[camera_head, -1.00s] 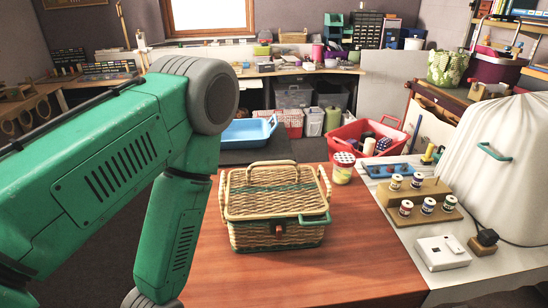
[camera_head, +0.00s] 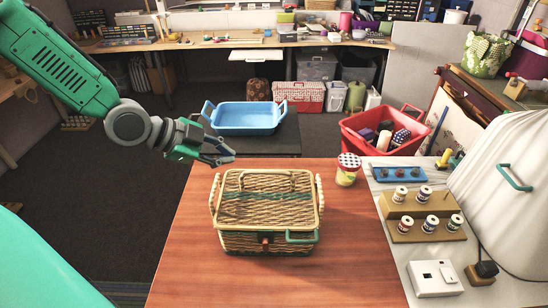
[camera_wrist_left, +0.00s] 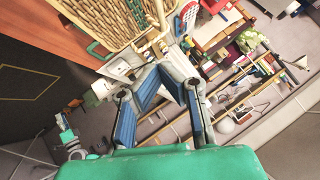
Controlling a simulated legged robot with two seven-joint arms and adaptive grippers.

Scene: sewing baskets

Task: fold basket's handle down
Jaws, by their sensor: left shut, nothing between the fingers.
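The wicker basket (camera_head: 270,212) stands upright on the wooden table, lid closed, with a green band across it. Pale handle pieces (camera_head: 214,192) show at its left and right sides. No arch stands clearly above the lid. A small green loop (camera_head: 301,237) sits at its front. My left gripper (camera_head: 222,156) is shut and empty, above the table's far left edge, behind and left of the basket and apart from it. In the left wrist view, the basket (camera_wrist_left: 95,22) is at the top beyond my gripper's blue-padded fingers (camera_wrist_left: 162,52). My right gripper is out of view.
A red-lidded jar (camera_head: 348,170) stands behind the basket to the right. Thread spools on wooden stands (camera_head: 408,233) and a white covered machine (camera_head: 510,200) fill the right table. A blue tub (camera_head: 247,118) and a red bin (camera_head: 385,133) lie beyond. The table's front is clear.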

